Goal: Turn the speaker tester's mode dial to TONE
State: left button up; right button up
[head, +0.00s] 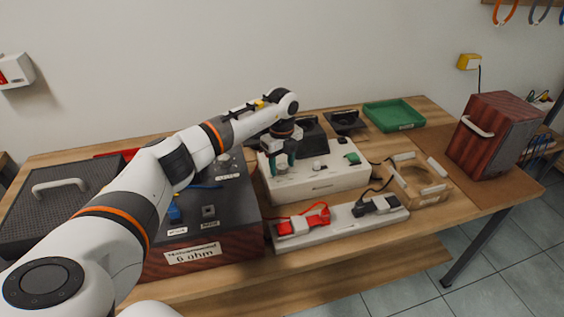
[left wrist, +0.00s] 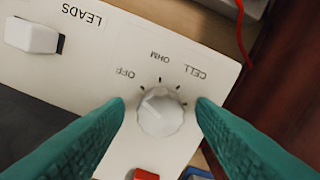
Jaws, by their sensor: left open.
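The speaker tester (head: 330,181) is a white box on the bench in the head view. Its mode dial (left wrist: 161,113) is a round whitish knob in the left wrist view, with OFF, OHM and CELL printed around it. The TONE label does not show; my right-hand finger covers part of the panel there. A faint mark on the knob seems to face the OFF side, but I cannot be sure. My left gripper (head: 282,160) is over the tester's left end. Its teal fingers (left wrist: 160,104) are open, one either side of the dial, with gaps visible.
A white LEADS switch (left wrist: 32,36) and a red part (left wrist: 146,174) are near the dial. A dark-topped 6 ohm box (head: 210,240) stands left of the tester. A white strip with red and black clips (head: 340,232) lies in front. A green tray (head: 393,114) is behind.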

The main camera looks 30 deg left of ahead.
pick_arm(q)
jog(key=c, duration=1)
pick_arm(e)
jog(key=shift+s, duration=0.35)
